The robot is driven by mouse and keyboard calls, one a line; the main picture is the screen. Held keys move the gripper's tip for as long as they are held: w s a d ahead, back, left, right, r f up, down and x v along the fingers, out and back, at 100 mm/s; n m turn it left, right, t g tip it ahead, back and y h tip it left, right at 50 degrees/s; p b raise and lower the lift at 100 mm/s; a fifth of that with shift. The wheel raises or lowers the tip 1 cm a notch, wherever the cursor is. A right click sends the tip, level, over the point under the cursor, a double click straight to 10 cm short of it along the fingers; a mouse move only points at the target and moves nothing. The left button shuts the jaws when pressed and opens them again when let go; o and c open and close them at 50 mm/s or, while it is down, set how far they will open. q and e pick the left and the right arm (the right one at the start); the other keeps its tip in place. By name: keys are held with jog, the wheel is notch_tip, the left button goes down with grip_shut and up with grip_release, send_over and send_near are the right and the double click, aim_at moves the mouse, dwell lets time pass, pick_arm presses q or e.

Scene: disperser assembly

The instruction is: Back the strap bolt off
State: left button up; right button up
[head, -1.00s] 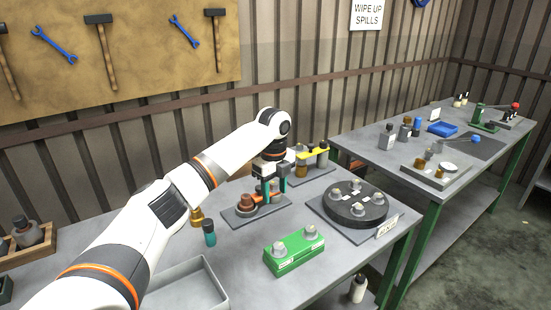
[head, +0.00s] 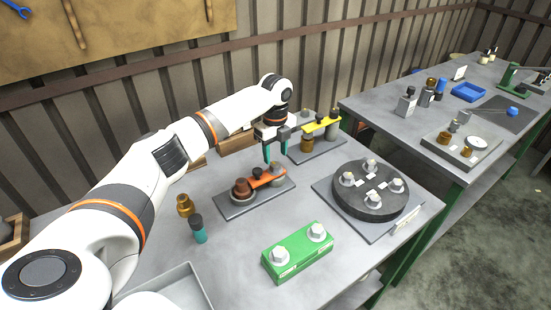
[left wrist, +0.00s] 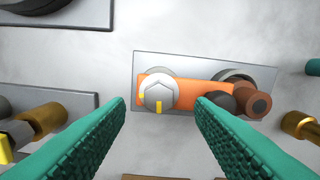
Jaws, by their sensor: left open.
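The strap bolt (left wrist: 158,95) is a grey hex head with a yellow mark on one end of the orange strap (left wrist: 190,92). In the head view the strap (head: 262,179) lies on a grey plate (head: 232,211), with the bolt (head: 277,170) at its right end. A dark knob (left wrist: 220,100) and a brown cylinder (left wrist: 257,103) are at the strap's other end. My left gripper (head: 276,157) points down above the bolt, open and empty. In the left wrist view its green fingers (left wrist: 160,106) are spread to either side of the bolt, apart from it. My right gripper is not in view.
A black round fixture (head: 371,195) with several bolts stands to the right. A green block (head: 298,252) with two hex bolts is in front. A yellow-strapped fixture (head: 320,125) stands behind. A teal bottle (head: 198,230) and brass part (head: 185,206) are at left.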

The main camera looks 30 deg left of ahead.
aim_at(275, 164)
pick_arm(q)
jog(key=shift+f, duration=2.05)
jog(key=shift+c, duration=0.6)
jog(key=shift+w+p, duration=0.1)
jog(key=shift+p, duration=0.2)
jog(key=c, duration=0.9)
